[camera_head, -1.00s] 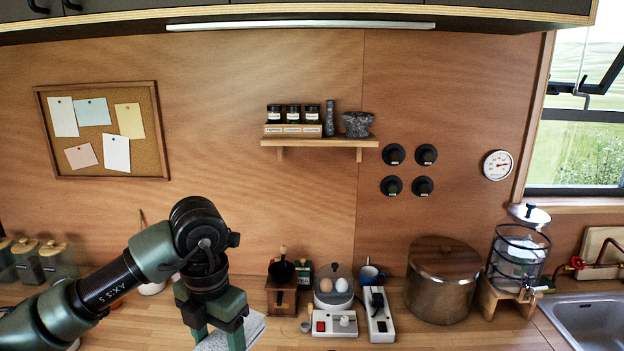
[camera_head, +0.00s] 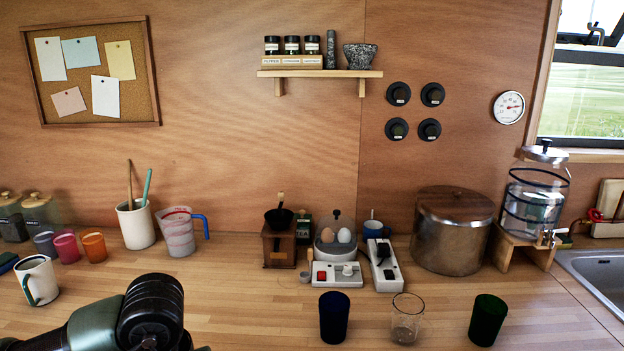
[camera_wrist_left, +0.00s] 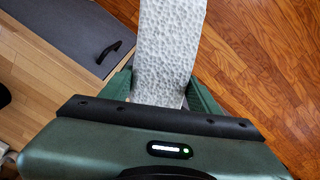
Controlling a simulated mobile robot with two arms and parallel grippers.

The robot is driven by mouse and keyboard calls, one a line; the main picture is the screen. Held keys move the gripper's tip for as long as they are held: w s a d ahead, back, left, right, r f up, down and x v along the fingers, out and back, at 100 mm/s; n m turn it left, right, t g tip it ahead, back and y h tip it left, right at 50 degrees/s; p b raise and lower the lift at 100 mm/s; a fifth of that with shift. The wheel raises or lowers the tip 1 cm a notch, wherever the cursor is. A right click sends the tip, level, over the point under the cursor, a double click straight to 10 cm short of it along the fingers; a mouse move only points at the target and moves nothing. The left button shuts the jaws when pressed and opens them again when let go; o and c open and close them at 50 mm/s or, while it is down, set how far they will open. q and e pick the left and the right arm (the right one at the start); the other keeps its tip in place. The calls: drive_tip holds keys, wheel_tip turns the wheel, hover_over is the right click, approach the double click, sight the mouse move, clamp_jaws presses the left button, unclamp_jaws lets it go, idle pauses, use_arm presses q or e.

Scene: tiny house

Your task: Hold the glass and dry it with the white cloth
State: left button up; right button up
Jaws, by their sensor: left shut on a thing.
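A clear glass (camera_head: 407,318) stands upright on the wooden counter, between a dark blue glass (camera_head: 334,317) and a dark green glass (camera_head: 487,320). My left arm shows at the bottom left of the head view, with its gripper out of that frame. In the left wrist view my left gripper (camera_wrist_left: 160,98) is shut on the white cloth (camera_wrist_left: 170,45), which has a grey mottled pattern and extends out beyond the fingers over the wooden floor. The cloth is apart from the glasses. My right gripper is not in view.
A white mug (camera_head: 38,280), coloured cups (camera_head: 66,246), a utensil crock (camera_head: 136,224) and a measuring jug (camera_head: 178,232) stand at left. A power strip (camera_head: 383,265), a metal pot (camera_head: 452,235) and a water dispenser (camera_head: 535,200) stand behind the glasses. The counter's middle is mostly clear.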

use_arm(q)
drive_tip(key=s+f+m+b, duration=0.1)
drive_tip(key=m, duration=0.1)
drive_tip(key=f+m+b, duration=0.1)
drive_tip(key=f, duration=0.1)
drive_tip(key=s+f+m, duration=0.1)
drive_tip(key=f+m, duration=0.1)
drive_tip(key=shift+s+a+m+b, duration=0.25)
drive_tip(key=shift+s+m+b, duration=0.05)
drive_tip(key=shift+s+b, duration=0.1)
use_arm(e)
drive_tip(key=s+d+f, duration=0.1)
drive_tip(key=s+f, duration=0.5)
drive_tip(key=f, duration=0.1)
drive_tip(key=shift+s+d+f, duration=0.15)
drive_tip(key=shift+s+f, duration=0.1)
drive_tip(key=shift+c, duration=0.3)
